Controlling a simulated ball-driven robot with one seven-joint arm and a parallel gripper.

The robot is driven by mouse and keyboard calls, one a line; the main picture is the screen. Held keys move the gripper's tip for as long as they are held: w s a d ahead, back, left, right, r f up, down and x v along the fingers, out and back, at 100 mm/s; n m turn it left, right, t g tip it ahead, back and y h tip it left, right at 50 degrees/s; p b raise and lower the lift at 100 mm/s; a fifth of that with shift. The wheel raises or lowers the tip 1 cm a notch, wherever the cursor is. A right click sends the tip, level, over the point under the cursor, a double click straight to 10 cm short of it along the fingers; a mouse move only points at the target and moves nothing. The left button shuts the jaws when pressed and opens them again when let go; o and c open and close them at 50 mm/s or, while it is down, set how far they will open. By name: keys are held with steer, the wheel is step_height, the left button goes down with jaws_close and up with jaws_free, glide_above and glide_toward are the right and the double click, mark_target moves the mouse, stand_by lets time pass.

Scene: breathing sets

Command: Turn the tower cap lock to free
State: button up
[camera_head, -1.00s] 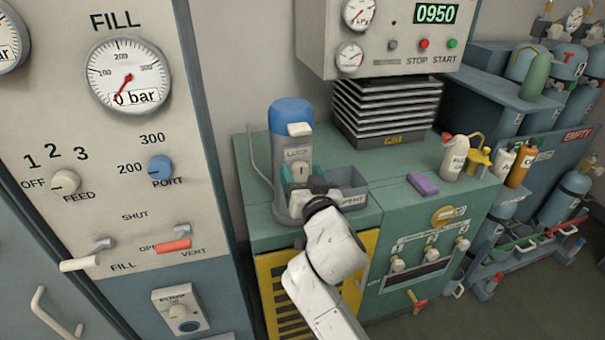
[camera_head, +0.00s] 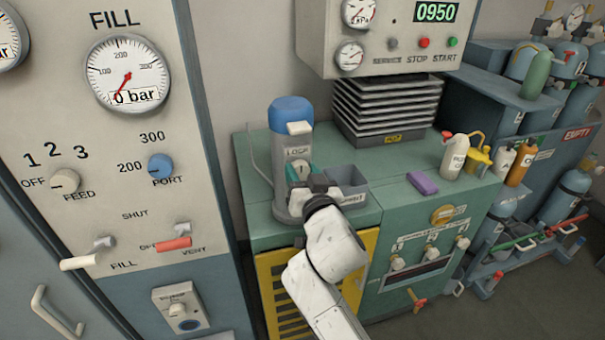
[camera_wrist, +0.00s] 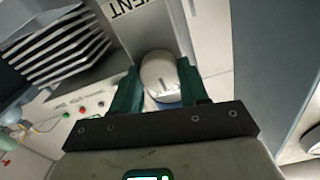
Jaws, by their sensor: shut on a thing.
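The tower (camera_head: 292,207) is a grey cylinder with a blue cap (camera_head: 291,110), standing upright on the green bench.
A grey open bin (camera_head: 349,178) stands close right of the tower. A black-finned stack (camera_head: 387,108) is behind it. A purple block (camera_head: 422,183) and bottles (camera_head: 453,153) lie further right on the bench. The FILL panel (camera_head: 130,130) rises at left.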

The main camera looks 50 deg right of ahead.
steer(key=shift+n, duration=0.3)
steer(key=n+p, duration=0.1)
steer(key=n, duration=0.2)
steer(key=shift+n, duration=0.4)
steer(key=n+p, duration=0.1)
steer(key=n, duration=0.3)
steer(key=shift+a+n, duration=0.1)
steer(key=shift+n, duration=0.2)
steer(key=n+p, duration=0.2)
steer(key=n, duration=0.2)
steer(key=shift+w, duration=0.1)
steer(key=shift+f+n+p, duration=0.1)
steer(key=shift+n+p, duration=0.75)
steer(key=shift+n, duration=1.55)
steer(key=o, duration=1.1)
steer(key=shift+c, duration=0.2)
